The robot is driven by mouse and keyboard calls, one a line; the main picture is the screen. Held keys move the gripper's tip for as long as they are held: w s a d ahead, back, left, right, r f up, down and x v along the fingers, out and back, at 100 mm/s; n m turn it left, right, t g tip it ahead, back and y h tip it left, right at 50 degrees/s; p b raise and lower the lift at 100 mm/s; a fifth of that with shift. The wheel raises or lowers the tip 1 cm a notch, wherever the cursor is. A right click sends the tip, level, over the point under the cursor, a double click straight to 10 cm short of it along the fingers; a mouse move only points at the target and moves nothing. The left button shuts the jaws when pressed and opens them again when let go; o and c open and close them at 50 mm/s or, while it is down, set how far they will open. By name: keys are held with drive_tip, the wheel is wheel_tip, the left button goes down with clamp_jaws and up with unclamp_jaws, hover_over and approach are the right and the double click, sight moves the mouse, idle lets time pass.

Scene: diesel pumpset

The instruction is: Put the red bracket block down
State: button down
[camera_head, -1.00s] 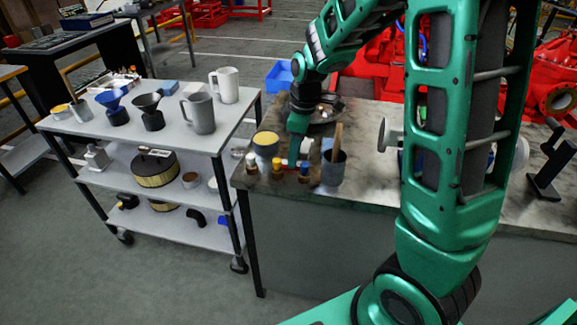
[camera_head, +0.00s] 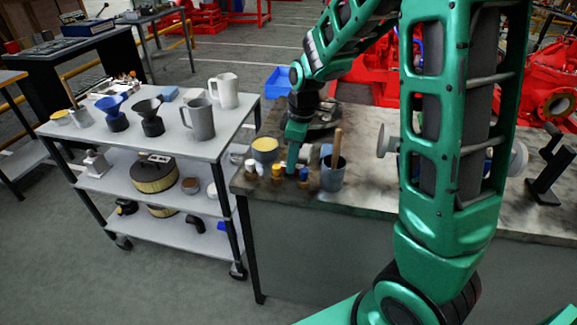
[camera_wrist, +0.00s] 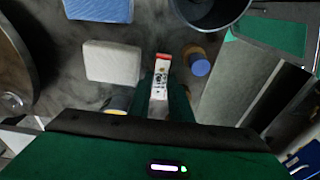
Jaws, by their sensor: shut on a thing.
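My gripper (camera_head: 291,168) points down over the near left part of the workbench, among small bottles. In the wrist view my gripper (camera_wrist: 161,98) has its two green fingers shut on a narrow block with a red end and a white, dark-marked face, which I take as the red bracket block (camera_wrist: 160,78). The block lies between the fingers and its red end sticks out beyond them. In the head view it is mostly hidden by the fingers and bottles. I cannot tell whether its underside touches the bench.
A grey cup (camera_head: 333,176) with a wooden handle stands close right of my gripper. A blue-capped bottle (camera_wrist: 198,66) and a pale block (camera_wrist: 112,62) are near the fingers. A yellow-topped tin (camera_head: 265,148) is left. The workbench (camera_head: 365,190) has bare room right of the cup.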

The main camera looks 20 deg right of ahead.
wheel_tip(320, 180, up, 9)
idle(0.3)
drive_tip(key=shift+a, duration=0.1)
